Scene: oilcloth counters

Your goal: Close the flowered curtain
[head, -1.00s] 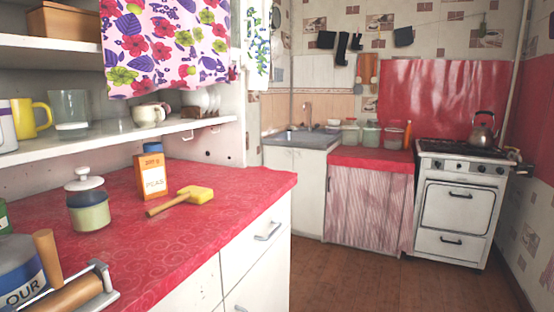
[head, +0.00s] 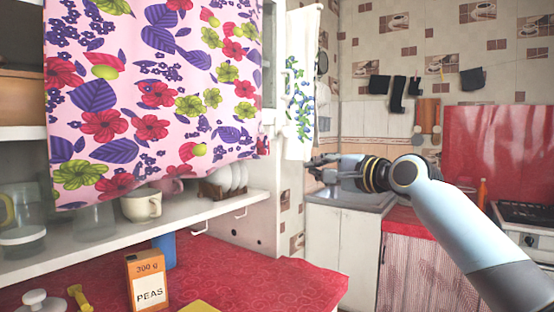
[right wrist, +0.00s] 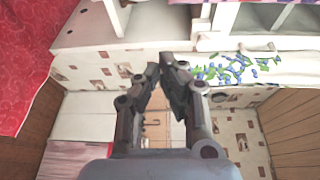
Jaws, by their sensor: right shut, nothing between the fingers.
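The flowered curtain (head: 165,95) is pink with red, purple and green flowers. It hangs in front of the open wall shelves, and its top is out of frame. Shelf space shows uncovered to its left and below its hem. My right gripper (head: 312,162) is shut and empty, in the air to the right of the curtain and clear of it, fingers pointing left. In the right wrist view, its fingertips (right wrist: 164,62) meet with nothing between them. I do not make out the flowered curtain there. My left gripper is in no frame.
A white towel with blue berries (head: 301,90) hangs between the curtain and my right gripper. A cup (head: 141,206) and a plate rack (head: 218,190) stand on the lower shelf. A PEAS box (head: 148,283) stands on the red counter (head: 250,285).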

